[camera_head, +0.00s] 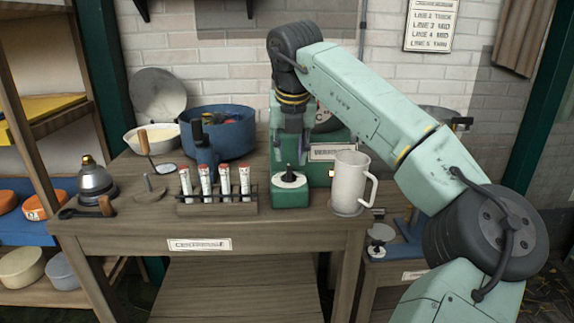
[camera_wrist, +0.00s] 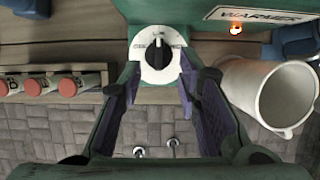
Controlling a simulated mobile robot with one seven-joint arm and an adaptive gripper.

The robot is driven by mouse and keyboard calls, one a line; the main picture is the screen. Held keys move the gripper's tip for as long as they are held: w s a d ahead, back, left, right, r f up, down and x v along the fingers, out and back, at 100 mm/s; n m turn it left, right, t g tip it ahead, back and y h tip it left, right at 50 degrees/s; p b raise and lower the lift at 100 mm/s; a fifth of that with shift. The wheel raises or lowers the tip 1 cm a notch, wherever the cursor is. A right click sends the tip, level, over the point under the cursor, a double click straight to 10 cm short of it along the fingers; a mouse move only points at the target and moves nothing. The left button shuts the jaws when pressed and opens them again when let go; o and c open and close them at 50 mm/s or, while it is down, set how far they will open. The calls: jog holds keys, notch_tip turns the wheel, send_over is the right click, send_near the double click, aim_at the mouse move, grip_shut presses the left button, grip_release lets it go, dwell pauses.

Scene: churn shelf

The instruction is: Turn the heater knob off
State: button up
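The heater is a green box (camera_head: 338,137) marked WARMER on the wooden table; its sign also shows in the wrist view (camera_wrist: 262,13). The heater knob (camera_wrist: 158,56) is a white dial with a black grip bar standing upright in the wrist view, with small unreadable marks around it. In the head view the knob (camera_head: 290,179) is at the front of the green unit. My gripper (camera_head: 291,153) hangs just above it, pointing down. In the wrist view my gripper (camera_wrist: 158,75) is open, its two fingers apart on either side below the dial, with nothing between them.
An orange light (camera_wrist: 236,30) glows beside the WARMER sign. A white mug (camera_head: 350,183) stands close right of the knob. A rack of red-capped tubes (camera_head: 217,207) stands to the left. A blue pot (camera_head: 224,133) is behind it.

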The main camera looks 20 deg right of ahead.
aim_at(289, 168)
jog(key=x, duration=0.5)
jog(key=shift+f, duration=0.15)
jog(key=shift+c, duration=0.6)
jog(key=shift+a, duration=0.1)
grip_shut()
